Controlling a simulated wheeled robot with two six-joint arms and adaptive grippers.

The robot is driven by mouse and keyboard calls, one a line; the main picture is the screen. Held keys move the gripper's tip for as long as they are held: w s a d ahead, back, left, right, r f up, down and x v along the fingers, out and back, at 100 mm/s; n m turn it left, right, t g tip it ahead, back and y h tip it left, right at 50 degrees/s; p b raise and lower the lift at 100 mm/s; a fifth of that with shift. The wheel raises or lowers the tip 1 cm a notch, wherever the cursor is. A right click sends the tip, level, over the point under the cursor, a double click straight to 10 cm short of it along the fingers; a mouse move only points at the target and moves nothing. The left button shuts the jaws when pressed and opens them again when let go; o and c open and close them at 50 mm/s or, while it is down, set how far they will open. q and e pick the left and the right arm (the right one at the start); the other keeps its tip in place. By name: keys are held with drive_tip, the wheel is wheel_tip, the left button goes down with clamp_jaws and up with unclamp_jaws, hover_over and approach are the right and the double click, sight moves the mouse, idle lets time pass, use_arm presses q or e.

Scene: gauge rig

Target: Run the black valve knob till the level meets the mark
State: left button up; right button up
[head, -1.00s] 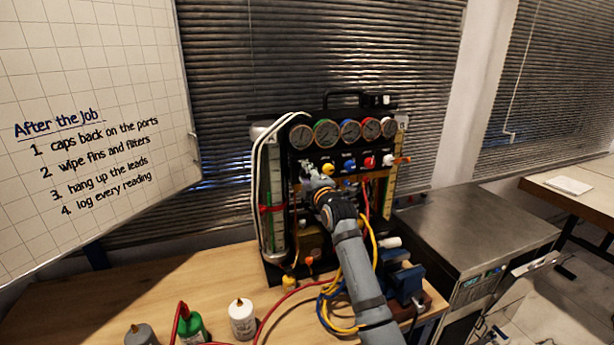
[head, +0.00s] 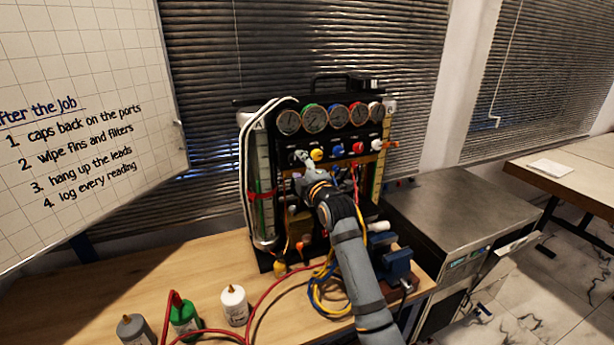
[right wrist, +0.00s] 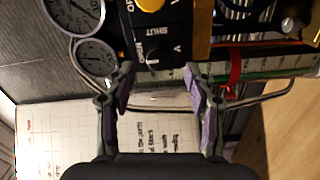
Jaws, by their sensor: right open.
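The gauge rig stands on the bench, with the left glass tube (head: 262,160) marked A and a red mark ring (head: 262,195) around it. Green liquid (head: 267,220) shows below the ring; I cannot tell exactly where its surface lies. In the right wrist view the red ring (right wrist: 235,75) also shows. The black valve knob (right wrist: 152,56) is beside the SHUT label, ahead of the gap between my right fingers; in the head view my gripper mostly hides it. My right gripper (head: 302,160) is open and empty in front of the panel; its spread fingers show in the wrist view (right wrist: 160,90). My left gripper is out of view.
Yellow (head: 317,154), blue (head: 338,151) and red (head: 358,147) knobs sit right of my gripper, under several gauges (head: 315,119). Hoses loop before the rig. Bottles, one white (head: 234,305), stand at the bench front. A whiteboard (head: 80,110) is left.

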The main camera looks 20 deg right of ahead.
drive_tip(key=s, duration=0.7)
drive_tip(key=shift+s+d, duration=0.15)
drive_tip(key=shift+s, duration=0.1)
idle(3.0)
